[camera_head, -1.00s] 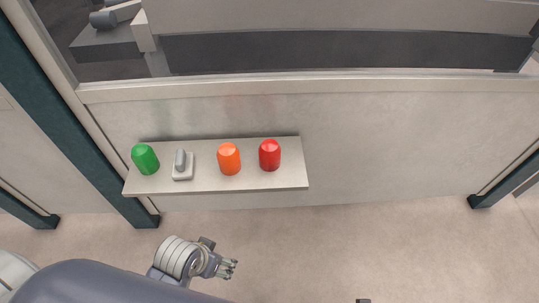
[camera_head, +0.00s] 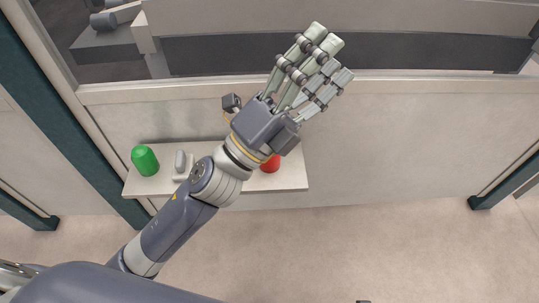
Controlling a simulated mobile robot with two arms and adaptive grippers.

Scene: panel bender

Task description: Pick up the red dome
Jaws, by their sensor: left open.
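The red dome (camera_head: 270,165) stands on the pale shelf (camera_head: 290,181) towards its right end. Only its lower part shows, because my left wrist covers its top. My left gripper (camera_head: 327,62) is open and empty, with its fingers pointing up and right in the picture, beyond the dome. The gripper appears raised above the shelf and apart from the dome. My right gripper is not in view.
A green dome (camera_head: 145,160) and a grey switch (camera_head: 180,161) on a light base stand at the shelf's left. My left arm hides the orange dome's place. A machine wall with a ledge (camera_head: 420,88) rises behind. Right of the shelf is clear.

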